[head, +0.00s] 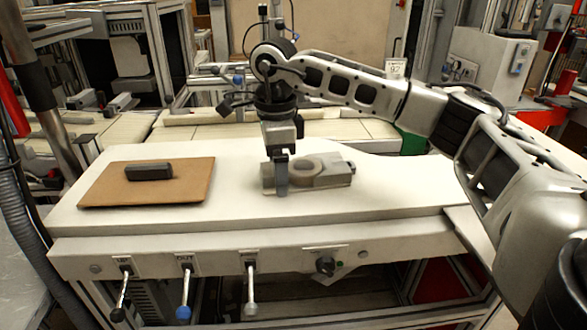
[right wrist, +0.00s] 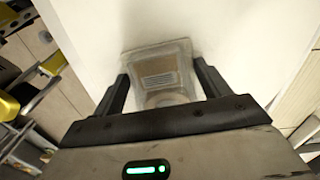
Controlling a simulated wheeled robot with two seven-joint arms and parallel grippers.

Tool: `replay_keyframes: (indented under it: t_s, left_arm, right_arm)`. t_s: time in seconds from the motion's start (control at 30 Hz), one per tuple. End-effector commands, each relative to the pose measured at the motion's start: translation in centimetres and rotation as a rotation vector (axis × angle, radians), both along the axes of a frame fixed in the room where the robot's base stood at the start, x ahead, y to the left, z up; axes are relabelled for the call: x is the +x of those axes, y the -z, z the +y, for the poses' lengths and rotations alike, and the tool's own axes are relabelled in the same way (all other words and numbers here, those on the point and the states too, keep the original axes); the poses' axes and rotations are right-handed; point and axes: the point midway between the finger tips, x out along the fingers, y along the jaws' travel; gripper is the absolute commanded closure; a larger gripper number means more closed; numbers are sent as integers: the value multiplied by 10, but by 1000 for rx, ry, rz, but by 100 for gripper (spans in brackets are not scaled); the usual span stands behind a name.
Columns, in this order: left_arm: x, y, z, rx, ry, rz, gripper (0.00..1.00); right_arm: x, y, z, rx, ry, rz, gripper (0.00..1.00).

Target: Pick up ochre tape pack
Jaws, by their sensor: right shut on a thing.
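The tape pack (head: 335,174) is a pale grey-beige tray with a round brownish ring in it, on the right half of the white worktop. Its colour looks more grey-brown than clear ochre. My right gripper (head: 279,178) points down at the pack's left part, one finger showing in front of it. In the right wrist view the pack (right wrist: 158,62) lies between the two dark fingers of my right gripper (right wrist: 163,88), which is shut on it. Whether the pack is clear of the worktop cannot be told. My left gripper is not in view.
A dark block (head: 149,172) lies on a brown board (head: 110,192) at the left of the white worktop (head: 235,200). The worktop between board and pack is bare. Conveyors (head: 215,133) run behind.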

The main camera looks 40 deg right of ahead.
Motion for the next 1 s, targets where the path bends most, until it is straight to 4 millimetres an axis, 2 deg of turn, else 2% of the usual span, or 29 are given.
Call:
replay_keyframes:
  t_s: [0.17,0.33,0.47,0.6,0.8,1.0]
  left_arm:
    - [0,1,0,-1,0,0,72]
    - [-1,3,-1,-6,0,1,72]
    - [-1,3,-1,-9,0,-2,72]
    - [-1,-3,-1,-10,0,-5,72]
    - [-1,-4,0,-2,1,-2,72]
    - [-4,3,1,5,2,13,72]
  right_arm:
    - [1,-8,0,0,0,-2,52]
    - [1,-32,1,1,-1,-4,52]
    - [-18,-57,12,0,-6,-6,52]
    - [-43,-94,25,-2,-5,-8,52]
    - [-86,-114,50,-3,-4,-4,52]
    - [-111,-126,66,0,-3,-3,52]
